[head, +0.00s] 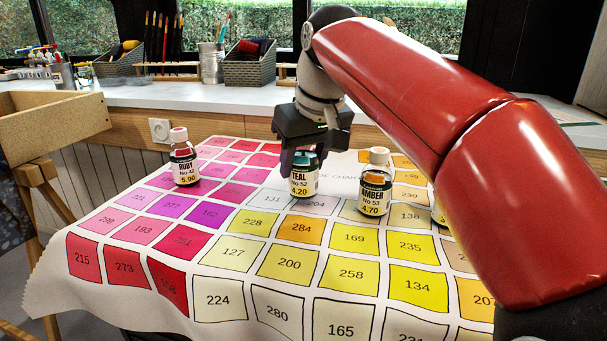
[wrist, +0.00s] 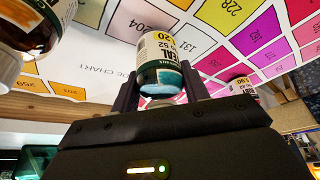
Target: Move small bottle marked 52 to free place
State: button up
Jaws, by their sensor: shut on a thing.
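My gripper (head: 302,152) reaches down from above and is shut on this bottle. In the wrist view the bottle (wrist: 160,55) sits between the two dark fingers (wrist: 163,90). The chart cloth (head: 245,310) has numbered colour squares, and the bottle is near squares 131 and 204.
The AMBER No 53 bottle (head: 375,190) stands close to the right. The RUBY No 42 bottle (head: 183,160) stands at the far left. Another bottle (head: 438,214) is mostly hidden behind my arm. The cloth's front and middle are clear. A counter with baskets (head: 250,68) lies behind.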

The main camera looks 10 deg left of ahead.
jog(key=shift+f, duration=0.6)
jog(key=o, duration=1.1)
jog(key=shift+f, duration=0.15)
jog(key=shift+c, duration=0.2)
jog(key=p+v, duration=0.3)
jog(key=v, duration=0.9)
jog(key=shift+p, duration=0.3)
